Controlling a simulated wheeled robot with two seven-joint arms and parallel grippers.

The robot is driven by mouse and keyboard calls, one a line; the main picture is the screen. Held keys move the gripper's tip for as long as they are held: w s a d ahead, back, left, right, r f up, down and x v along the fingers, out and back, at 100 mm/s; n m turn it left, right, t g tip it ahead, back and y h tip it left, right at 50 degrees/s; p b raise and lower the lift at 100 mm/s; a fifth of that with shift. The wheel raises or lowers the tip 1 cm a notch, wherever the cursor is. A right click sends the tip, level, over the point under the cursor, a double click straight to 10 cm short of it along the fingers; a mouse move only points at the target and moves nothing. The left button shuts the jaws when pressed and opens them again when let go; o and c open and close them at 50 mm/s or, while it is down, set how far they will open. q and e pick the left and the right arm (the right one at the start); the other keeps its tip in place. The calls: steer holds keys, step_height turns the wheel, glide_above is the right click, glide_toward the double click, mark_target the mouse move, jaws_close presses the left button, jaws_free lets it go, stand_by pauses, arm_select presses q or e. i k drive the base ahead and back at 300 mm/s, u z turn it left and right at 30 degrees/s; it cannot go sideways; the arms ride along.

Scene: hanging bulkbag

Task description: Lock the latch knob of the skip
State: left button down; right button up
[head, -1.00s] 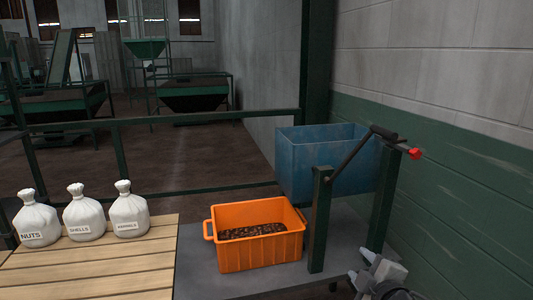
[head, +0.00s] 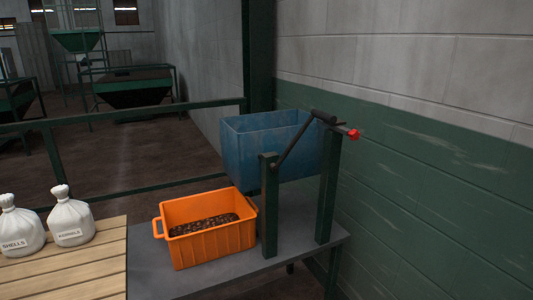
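The blue skip (head: 245,150) hangs between two dark green posts on a grey table, at the middle of the head view. A black bar with a thick grip (head: 323,116) runs up along its side to the top. The red latch knob (head: 353,134) sticks out to the right at the top of the right post (head: 328,190). I cannot tell from here whether the latch is engaged. Neither of my grippers is in view now.
An orange crate (head: 215,246) with brown nuts stands on the grey table (head: 150,275), left of the skip. White sacks marked SHELLS (head: 22,228) and KERNELS (head: 70,218) stand on a slatted wooden table (head: 75,276). A green and grey wall (head: 430,190) is close on the right.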

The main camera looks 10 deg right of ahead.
mark_target(354, 134)
steer(key=z, duration=0.05)
steer(key=i, duration=0.9)
steer(key=z, duration=0.75)
